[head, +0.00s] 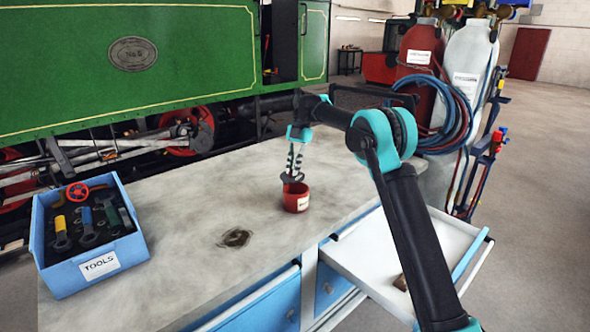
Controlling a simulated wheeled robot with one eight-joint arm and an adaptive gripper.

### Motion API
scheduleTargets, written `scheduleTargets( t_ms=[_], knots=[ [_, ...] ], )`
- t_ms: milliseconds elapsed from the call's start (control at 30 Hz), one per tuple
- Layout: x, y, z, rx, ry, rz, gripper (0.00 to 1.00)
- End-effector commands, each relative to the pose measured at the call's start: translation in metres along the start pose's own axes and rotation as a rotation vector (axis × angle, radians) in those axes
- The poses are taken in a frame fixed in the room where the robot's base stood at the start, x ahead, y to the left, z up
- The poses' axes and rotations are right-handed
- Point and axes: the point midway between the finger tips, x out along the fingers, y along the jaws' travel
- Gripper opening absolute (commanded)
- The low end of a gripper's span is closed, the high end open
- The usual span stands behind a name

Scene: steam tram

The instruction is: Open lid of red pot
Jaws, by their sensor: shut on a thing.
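The small red pot (297,200) with a white label stands upright on the grey workbench top (190,235), near its far right part. My gripper (292,179) points down from the arm directly over the pot, with its fingertips at the pot's top. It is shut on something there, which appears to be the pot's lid. The lid is too small and too covered by the dark fingers to make out clearly. I cannot tell whether it is still seated on the rim or lifted.
A blue tool box (85,280) with several tools stands at the bench's left. An open drawer (365,255) holding a small brown object (400,283) juts out at the right. Gas cylinders (466,75) with hoses stand behind. A green steam tram (130,60) lines the back.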

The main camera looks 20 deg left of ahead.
Motion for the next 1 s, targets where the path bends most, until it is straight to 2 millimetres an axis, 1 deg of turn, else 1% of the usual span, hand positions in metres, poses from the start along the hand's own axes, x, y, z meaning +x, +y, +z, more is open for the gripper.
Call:
scheduleTargets(
  t_ms=[200,600,633,800,1000],
  knots=[
    [0.0002,0.0024,-0.0002,-0.037,0.001,-0.016,0.00],
    [0.0002,0.0025,-0.0002,-0.042,0.000,-0.018,0.00],
    [0.0002,0.0025,-0.0002,-0.042,0.000,-0.018,0.11],
    [0.0002,0.0025,-0.0001,-0.042,0.000,-0.018,0.31],
    [0.0001,0.0025,-0.0001,-0.041,0.000,-0.017,0.31]
  ],
)
